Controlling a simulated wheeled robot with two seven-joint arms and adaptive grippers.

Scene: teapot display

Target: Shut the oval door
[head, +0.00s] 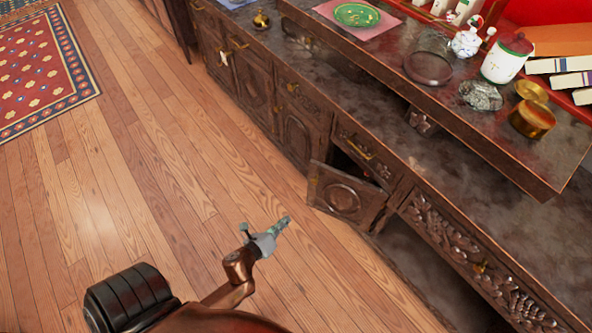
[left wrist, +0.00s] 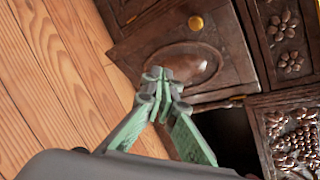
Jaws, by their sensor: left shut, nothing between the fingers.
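The oval door (head: 345,193) is a dark carved wooden cabinet door with a raised oval panel. It stands ajar, swung out from the cabinet front, with a dark opening behind it. It also shows in the left wrist view (left wrist: 222,38), with the dark gap below it. My left gripper (head: 286,220) is shut and empty, over the floor just left of the door, with a small gap in the head view. In the left wrist view, its green fingertips (left wrist: 160,76) overlap the oval panel; contact cannot be told there. My right gripper is not in view.
A carved drawer (head: 470,262) lies right of the door, and more closed cabinet doors (head: 252,83) run to the upper left. The counter above holds a white jar (head: 506,60) and a brass pot (head: 531,119). The wooden floor (head: 150,190) is clear; a patterned rug (head: 40,70) lies far left.

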